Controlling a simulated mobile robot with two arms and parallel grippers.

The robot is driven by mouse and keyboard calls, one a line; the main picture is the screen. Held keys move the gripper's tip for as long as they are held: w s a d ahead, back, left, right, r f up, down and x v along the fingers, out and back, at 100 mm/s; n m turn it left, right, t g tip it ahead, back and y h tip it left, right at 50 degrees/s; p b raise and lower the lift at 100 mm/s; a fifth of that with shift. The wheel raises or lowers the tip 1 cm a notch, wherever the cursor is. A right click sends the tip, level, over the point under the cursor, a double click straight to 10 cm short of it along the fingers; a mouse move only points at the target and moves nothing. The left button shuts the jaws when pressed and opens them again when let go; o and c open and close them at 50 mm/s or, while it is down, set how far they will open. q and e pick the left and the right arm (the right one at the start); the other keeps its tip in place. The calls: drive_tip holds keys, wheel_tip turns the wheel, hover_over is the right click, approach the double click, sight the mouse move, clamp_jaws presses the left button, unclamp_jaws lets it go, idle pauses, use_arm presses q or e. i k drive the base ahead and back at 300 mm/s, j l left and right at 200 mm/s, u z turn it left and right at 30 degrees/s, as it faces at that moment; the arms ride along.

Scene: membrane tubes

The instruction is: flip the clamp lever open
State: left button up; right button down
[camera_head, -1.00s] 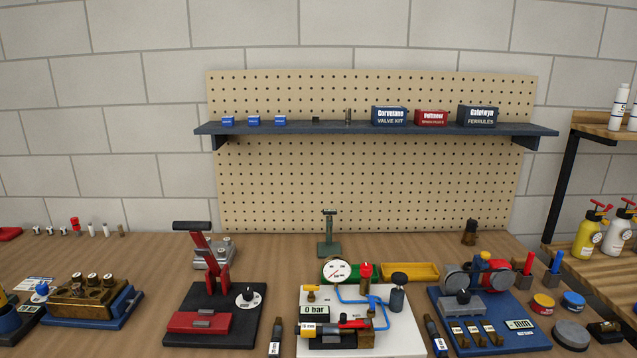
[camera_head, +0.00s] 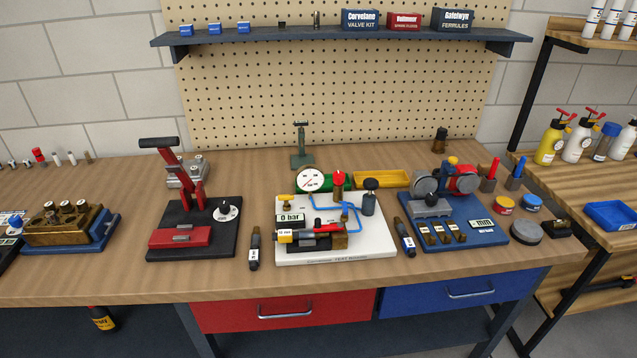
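A red lever (camera_head: 177,170) with a black crossbar handle (camera_head: 158,142) stands tilted up on a black base plate (camera_head: 218,244), with a red block (camera_head: 179,237) in front and a white dial (camera_head: 226,210) beside it. A white test board (camera_head: 376,240) to its right carries a gauge (camera_head: 311,180), a "0 bar" display (camera_head: 290,217), blue tubing and a yellow, black and red fixture (camera_head: 308,235). I cannot tell which of these parts is the clamp lever. Neither of my grippers is in view.
A brass block on a blue base (camera_head: 68,228) is at the left. A blue board with grinding wheels (camera_head: 490,228) is right of the test board. Dark labelled tools (camera_head: 254,248) lie between the stations. The bench's front strip (camera_head: 130,282) is clear above a red drawer (camera_head: 230,312).

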sight(317, 227)
drive_tip(key=i+j, duration=0.1)
drive_tip(key=j, duration=0.45)
drive_tip(key=i+j, duration=0.1)
drive_tip(key=j, duration=0.5)
drive_tip(key=z, duration=1.65)
